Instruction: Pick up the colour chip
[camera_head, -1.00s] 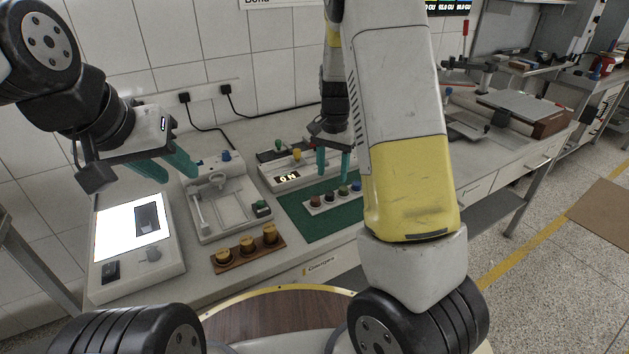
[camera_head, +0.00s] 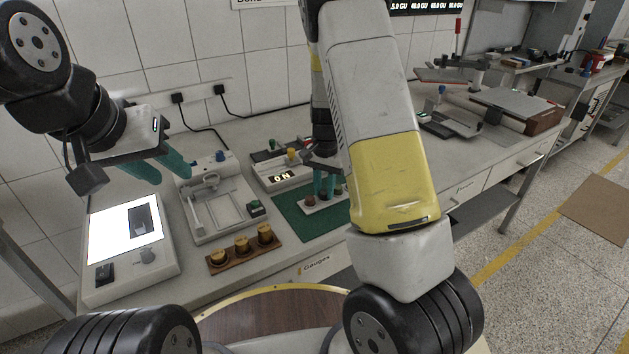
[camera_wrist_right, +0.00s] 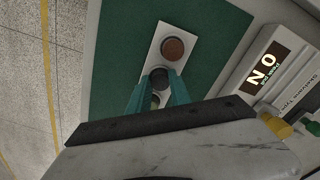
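Several round colour chips stand in a row on a pale strip (camera_wrist_right: 152,58) on a green mat (camera_head: 287,205). In the right wrist view a red-brown chip (camera_wrist_right: 173,48) is clear of my fingers, a dark grey chip (camera_wrist_right: 159,77) is by the fingertips, and a greenish chip (camera_wrist_right: 155,101) shows partly between them. My right gripper (camera_head: 325,194) points down over the strip, fingers apart; it also shows in the right wrist view (camera_wrist_right: 160,84). I cannot tell whether it touches a chip.
A lit panel box (camera_head: 125,235), a grey fixture (camera_head: 222,212) and a wooden block with brass pieces (camera_head: 242,250) stand left of the mat. A box with an "ON" display (camera_head: 281,176) stands behind it. My right arm hides the mat's right part.

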